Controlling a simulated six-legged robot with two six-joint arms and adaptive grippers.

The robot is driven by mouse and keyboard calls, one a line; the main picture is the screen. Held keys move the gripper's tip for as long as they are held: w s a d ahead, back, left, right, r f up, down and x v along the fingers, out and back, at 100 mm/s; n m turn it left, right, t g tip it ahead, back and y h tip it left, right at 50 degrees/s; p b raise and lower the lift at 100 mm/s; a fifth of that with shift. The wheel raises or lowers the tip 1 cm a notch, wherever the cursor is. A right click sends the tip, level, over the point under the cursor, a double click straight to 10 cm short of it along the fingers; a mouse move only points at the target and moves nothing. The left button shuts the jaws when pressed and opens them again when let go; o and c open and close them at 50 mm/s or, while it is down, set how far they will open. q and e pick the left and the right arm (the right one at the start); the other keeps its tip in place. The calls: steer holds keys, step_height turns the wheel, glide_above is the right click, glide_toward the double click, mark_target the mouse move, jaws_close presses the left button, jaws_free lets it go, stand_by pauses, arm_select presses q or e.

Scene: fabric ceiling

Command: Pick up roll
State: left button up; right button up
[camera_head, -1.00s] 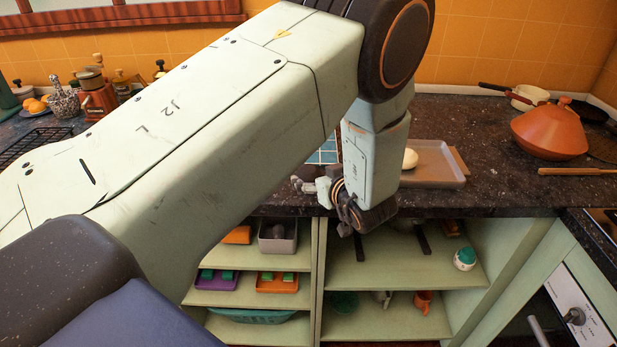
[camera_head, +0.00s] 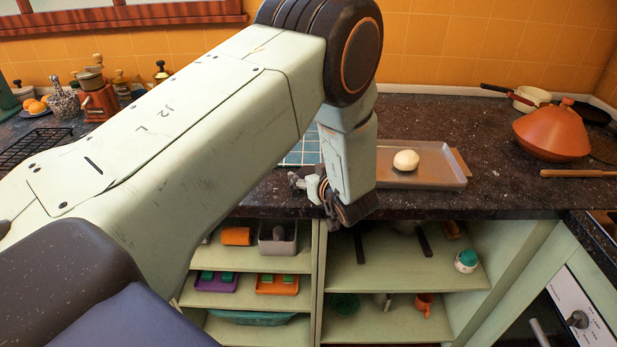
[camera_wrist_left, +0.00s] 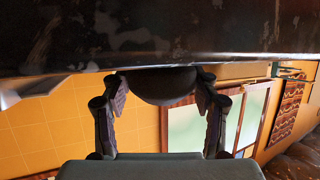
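My left gripper (camera_head: 308,186) is low at the counter's front part, left of the grey tray. In the left wrist view, its two fingers (camera_wrist_left: 161,88) stand apart on either side of a dark round thing (camera_wrist_left: 165,87), which may be the roll. The fingertips are right at its sides; I cannot tell whether they press on it. In the head view this dark thing is mostly hidden or merges with the gripper. A pale round dough-like ball (camera_head: 406,160) sits on the grey tray (camera_head: 440,176), right of the gripper. My right gripper is not in view.
The dark speckled counter (camera_head: 470,140) has free room behind the tray. A blue tiled board (camera_head: 303,150) lies behind the gripper. An orange tagine (camera_head: 552,132) and pans stand at the right. Shelves (camera_head: 390,275) with small items are below the counter edge.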

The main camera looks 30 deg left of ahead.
mark_target(311, 169)
arm_select(q)
steer(key=shift+d, duration=0.25)
steer(key=c, duration=0.6)
steer(key=shift+a, duration=0.1)
steer(key=shift+a+r, duration=0.1)
steer(key=shift+r, duration=0.05)
steer(key=shift+r, duration=0.35)
step_height(311, 169, up, 9)
steer(key=shift+r+p, duration=0.1)
steer(key=shift+p, duration=0.45)
steer(key=shift+d, duration=0.2)
